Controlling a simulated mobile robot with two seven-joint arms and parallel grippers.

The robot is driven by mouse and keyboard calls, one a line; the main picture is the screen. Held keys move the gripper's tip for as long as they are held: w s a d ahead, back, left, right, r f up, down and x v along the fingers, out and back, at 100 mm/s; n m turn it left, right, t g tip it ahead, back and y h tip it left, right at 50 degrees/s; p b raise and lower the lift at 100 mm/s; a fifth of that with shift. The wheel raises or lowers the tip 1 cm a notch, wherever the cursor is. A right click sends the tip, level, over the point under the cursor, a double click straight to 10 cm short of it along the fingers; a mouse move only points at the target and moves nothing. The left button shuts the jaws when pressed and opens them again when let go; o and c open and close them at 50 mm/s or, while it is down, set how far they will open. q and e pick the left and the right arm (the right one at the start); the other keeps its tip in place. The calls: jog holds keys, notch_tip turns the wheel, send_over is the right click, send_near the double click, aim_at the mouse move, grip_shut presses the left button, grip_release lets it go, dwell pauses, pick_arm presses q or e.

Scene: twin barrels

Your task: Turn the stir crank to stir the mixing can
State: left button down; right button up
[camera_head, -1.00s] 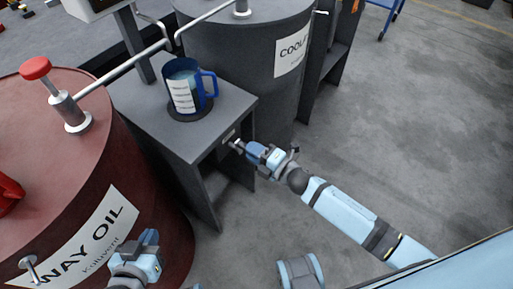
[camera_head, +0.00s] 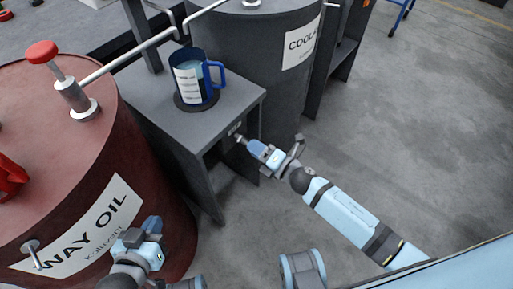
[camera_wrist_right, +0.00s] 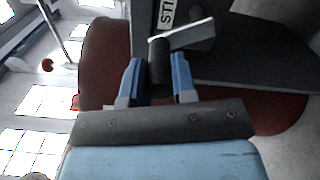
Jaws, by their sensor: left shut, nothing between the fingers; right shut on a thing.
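The mixing can (camera_head: 187,84) is a blue jug with a handle and a white marked label. It stands upright on a dark round pad (camera_head: 196,104) on top of the grey stand (camera_head: 215,115). The stir crank (camera_wrist_right: 185,36) sticks out of the stand's front; its pale arm and dark knob (camera_wrist_right: 159,66) show in the right wrist view. My right gripper (camera_head: 252,148) is shut on the crank knob, which lies between its blue fingers in the right wrist view (camera_wrist_right: 158,80). My left gripper (camera_head: 138,236) is shut and empty in front of the red barrel.
A red WAY OIL barrel (camera_head: 60,140) with a red-topped pump (camera_head: 72,90) and a long spout stands at left. A dark grey barrel (camera_head: 250,60) with a COOLANT-like label stands behind the stand. Open concrete floor (camera_head: 420,130) lies to the right.

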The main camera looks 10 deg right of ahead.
jog(key=o, duration=0.9)
pick_arm(q)
jog(key=shift+s+a+f+p, duration=0.2)
jog(key=shift+f+p, duration=0.1)
jog(key=shift+p, duration=0.25)
pick_arm(e)
jog(key=shift+v, duration=6.95)
pick_arm(q)
jog(key=shift+w+r, duration=0.1)
jog(key=shift+r, duration=0.05)
